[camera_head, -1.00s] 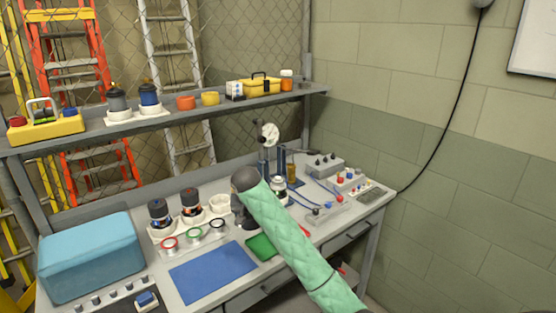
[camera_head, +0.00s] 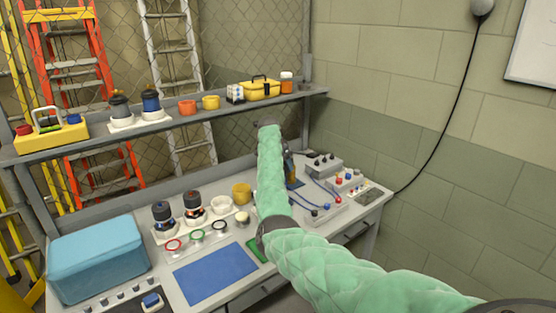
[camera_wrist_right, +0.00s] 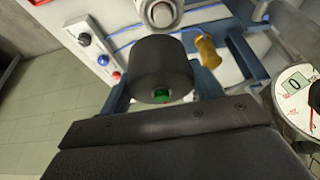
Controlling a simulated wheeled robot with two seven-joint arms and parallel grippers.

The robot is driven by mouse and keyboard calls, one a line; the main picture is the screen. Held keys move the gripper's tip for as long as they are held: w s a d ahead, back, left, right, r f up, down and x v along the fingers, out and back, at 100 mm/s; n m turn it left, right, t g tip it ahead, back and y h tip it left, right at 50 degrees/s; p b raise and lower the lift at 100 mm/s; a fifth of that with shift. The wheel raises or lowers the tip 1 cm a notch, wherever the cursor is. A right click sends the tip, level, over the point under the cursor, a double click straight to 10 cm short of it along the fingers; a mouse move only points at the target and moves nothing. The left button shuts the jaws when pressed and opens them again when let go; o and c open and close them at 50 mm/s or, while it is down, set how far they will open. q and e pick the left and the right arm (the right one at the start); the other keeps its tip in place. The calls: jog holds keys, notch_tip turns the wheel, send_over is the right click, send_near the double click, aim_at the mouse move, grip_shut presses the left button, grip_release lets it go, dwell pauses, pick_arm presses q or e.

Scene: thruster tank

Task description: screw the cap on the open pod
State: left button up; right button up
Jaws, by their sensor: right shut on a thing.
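My right gripper (camera_wrist_right: 165,125) shows as a dark slab low in the right wrist view. Its fingertips are hidden. Just beyond it is a dark cylinder (camera_wrist_right: 163,68) with a green spot on its near end, which I take to be held; I cannot tell whether this is the cap. In the head view my right arm hides the gripper and held thing. Two dark-topped pods (camera_head: 162,214) (camera_head: 193,204) stand in white holders on the bench. I cannot tell which pod is open. My left gripper is not in view.
A blue stand (camera_wrist_right: 205,75) rises around the cylinder, with a dial gauge (camera_wrist_right: 296,92) at its right. A yellow cup (camera_head: 241,193), a blue mat (camera_head: 215,273), a turquoise case (camera_head: 95,258) and a switch box (camera_head: 322,165) are on the bench. A shelf (camera_head: 220,108) runs above.

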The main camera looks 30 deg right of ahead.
jog(key=shift+w+a+f, duration=0.1)
jog(key=shift+w+a, duration=0.6)
jog(key=shift+a, duration=0.2)
jog(key=shift+a+f, duration=0.1)
jog(key=shift+f, duration=0.05)
jog(key=shift+w+f+b, duration=0.1)
jog(key=shift+f+b, duration=0.65)
jog(key=shift+f, duration=0.55)
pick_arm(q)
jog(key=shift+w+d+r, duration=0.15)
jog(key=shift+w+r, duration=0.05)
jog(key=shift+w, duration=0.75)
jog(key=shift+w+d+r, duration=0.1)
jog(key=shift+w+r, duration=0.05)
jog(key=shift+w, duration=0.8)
pick_arm(e)
jog(key=shift+f, duration=0.35)
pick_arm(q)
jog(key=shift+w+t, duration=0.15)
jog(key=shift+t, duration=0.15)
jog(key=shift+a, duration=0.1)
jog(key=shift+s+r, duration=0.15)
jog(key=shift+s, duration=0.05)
pick_arm(e)
jog(key=shift+a, duration=0.1)
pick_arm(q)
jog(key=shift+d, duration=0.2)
pick_arm(e)
jog(key=shift+f, duration=0.4)
